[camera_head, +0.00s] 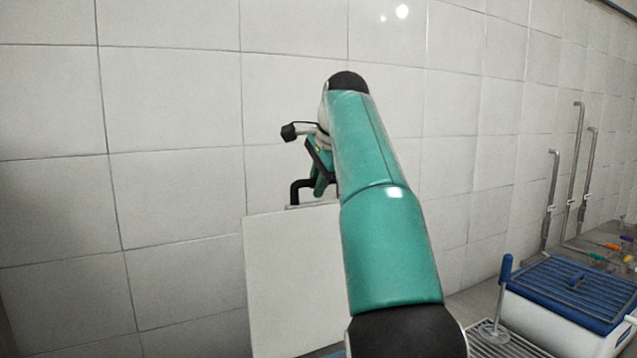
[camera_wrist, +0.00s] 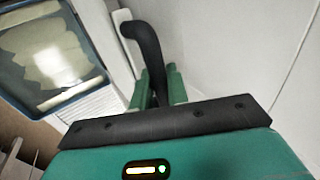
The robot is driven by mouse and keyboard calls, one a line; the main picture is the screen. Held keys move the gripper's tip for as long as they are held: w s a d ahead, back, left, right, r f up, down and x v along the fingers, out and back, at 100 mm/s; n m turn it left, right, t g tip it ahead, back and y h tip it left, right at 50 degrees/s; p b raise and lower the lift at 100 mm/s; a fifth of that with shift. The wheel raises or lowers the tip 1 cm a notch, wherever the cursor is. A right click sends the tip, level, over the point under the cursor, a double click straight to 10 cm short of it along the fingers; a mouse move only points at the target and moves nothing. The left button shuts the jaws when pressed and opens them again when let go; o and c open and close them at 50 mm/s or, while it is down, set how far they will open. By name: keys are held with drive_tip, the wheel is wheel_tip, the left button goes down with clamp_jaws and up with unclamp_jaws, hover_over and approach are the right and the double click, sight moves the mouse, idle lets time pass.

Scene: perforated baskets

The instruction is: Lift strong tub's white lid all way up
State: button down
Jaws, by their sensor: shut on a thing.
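The white lid (camera_head: 290,285) stands up as a flat, nearly upright panel in the head view, in front of the tiled wall. A black bent handle (camera_head: 297,190) is at its top edge. My gripper (camera_head: 318,184) is at this handle, partly hidden behind my green arm. In the wrist view, the two green fingers of my gripper (camera_wrist: 159,88) are shut on the black curved handle (camera_wrist: 148,42). A blue-rimmed tub (camera_wrist: 92,62) shows at upper left there, its top open and pale shapes inside. My arm hides the lid's right side in the head view.
A tiled wall (camera_head: 180,110) is close behind the lid. A white container with a slatted blue top (camera_head: 575,285) stands at lower right, beside an upright blue-handled rod (camera_head: 504,290). Metal pipes (camera_head: 552,195) run up the right wall.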

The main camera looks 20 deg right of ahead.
drive_tip(key=c, duration=1.4)
unclamp_jaws()
drive_tip(key=shift+c, duration=0.2)
drive_tip(key=shift+v, duration=1.95)
drive_tip(key=s, duration=1.2)
drive_tip(key=shift+s+d+r, duration=0.15)
drive_tip(key=shift+s+r, duration=0.15)
drive_tip(key=shift+r, duration=0.15)
